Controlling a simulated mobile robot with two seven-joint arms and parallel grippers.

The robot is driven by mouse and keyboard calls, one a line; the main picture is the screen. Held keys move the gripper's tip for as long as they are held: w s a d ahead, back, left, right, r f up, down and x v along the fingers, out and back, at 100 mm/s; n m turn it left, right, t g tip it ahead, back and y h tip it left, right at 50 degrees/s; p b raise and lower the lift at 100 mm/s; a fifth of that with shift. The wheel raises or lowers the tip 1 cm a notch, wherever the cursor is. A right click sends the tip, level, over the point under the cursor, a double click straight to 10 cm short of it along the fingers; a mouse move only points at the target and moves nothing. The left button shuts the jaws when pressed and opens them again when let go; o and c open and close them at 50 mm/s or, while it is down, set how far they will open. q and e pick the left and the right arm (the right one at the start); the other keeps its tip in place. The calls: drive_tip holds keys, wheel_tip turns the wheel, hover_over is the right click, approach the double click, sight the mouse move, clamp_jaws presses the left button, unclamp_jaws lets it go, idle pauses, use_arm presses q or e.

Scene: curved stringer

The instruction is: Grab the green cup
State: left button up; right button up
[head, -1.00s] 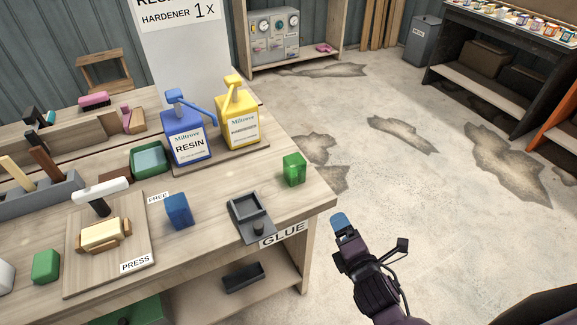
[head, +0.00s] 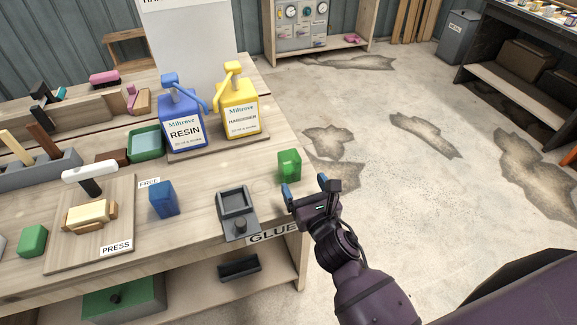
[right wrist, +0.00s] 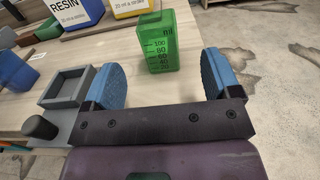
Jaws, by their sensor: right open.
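The green cup (head: 289,165) stands upright near the right end of the workbench. In the right wrist view the green cup (right wrist: 161,42) shows black measuring marks and lies ahead of the gap between my fingers. My right gripper (head: 304,188) is open and empty, with blue fingertips, just on the near side of the cup. In the right wrist view the right gripper's fingers (right wrist: 165,80) are spread to either side below the cup, apart from it. My left gripper is not in view.
A grey tray with a knob (head: 236,206) is beside the GLUE label (head: 270,234), left of my gripper. Blue resin (head: 183,125) and yellow hardener (head: 240,115) jugs stand behind. Floor right of the bench is clear.

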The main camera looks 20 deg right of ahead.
sight(287, 151)
drive_tip(key=w, duration=0.5)
drive_tip(key=shift+a, duration=0.15)
drive_tip(key=w, duration=0.4)
drive_tip(key=shift+a+r, duration=0.2)
drive_tip(key=shift+r, duration=0.2)
drive_tip(key=shift+w, duration=0.65)
drive_tip(key=c, duration=1)
